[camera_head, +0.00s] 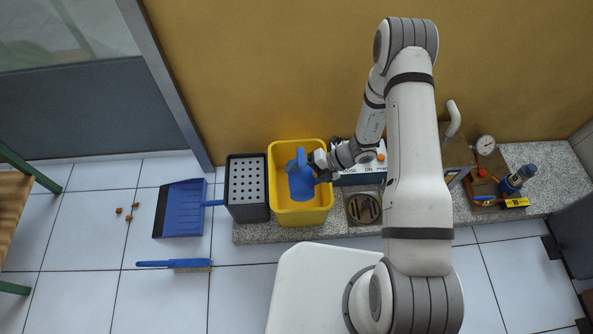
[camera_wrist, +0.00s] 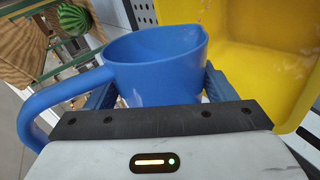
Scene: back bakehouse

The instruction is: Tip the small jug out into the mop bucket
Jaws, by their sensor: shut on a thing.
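The small blue jug (camera_head: 301,184) is held over the yellow mop bucket (camera_head: 328,147) against the wall. My gripper (camera_head: 318,164) is shut on the jug from the right. In the wrist view the jug (camera_wrist: 155,75) sits between both fingers, its handle to the left and its rim facing away from the palm. It looks tilted, but the exact angle is unclear. The bucket's yellow wall (camera_wrist: 255,55) lies just beyond the jug. Tiny pinkish specks show past the rim; I cannot tell what they are. The jug's bottom inside is hidden.
A dark box with a perforated top (camera_head: 247,181) stands just left of the bucket. A blue dustpan (camera_head: 181,208) and brush (camera_head: 172,263) lie on the tiles. A round drain-like grate (camera_head: 363,208) and a gauge (camera_head: 485,145) are to the right on the stone ledge.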

